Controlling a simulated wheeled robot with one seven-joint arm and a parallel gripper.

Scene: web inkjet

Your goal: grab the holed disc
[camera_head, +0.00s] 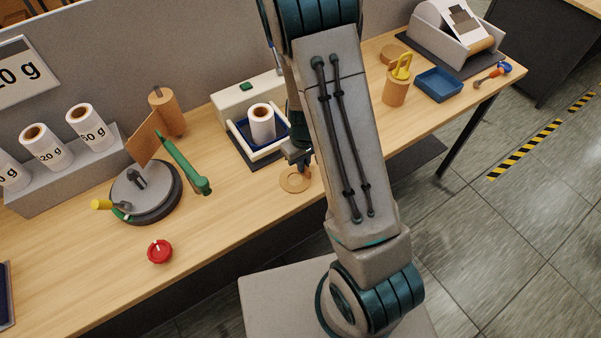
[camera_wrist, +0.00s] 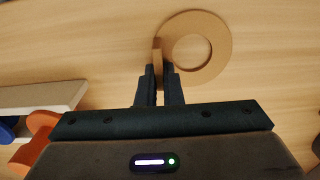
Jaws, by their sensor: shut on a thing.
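In the head view my gripper (camera_head: 303,164) is partly hidden behind my arm. I cannot tell whether the disc touches the table.
A scale-like unit with a blue tray and a white roll (camera_head: 262,123) stands just left of my gripper. A grey turntable (camera_head: 150,190) with a green arm (camera_head: 180,160) and a red round object (camera_head: 159,251) are further left. A blue tray (camera_head: 438,85) lies right.

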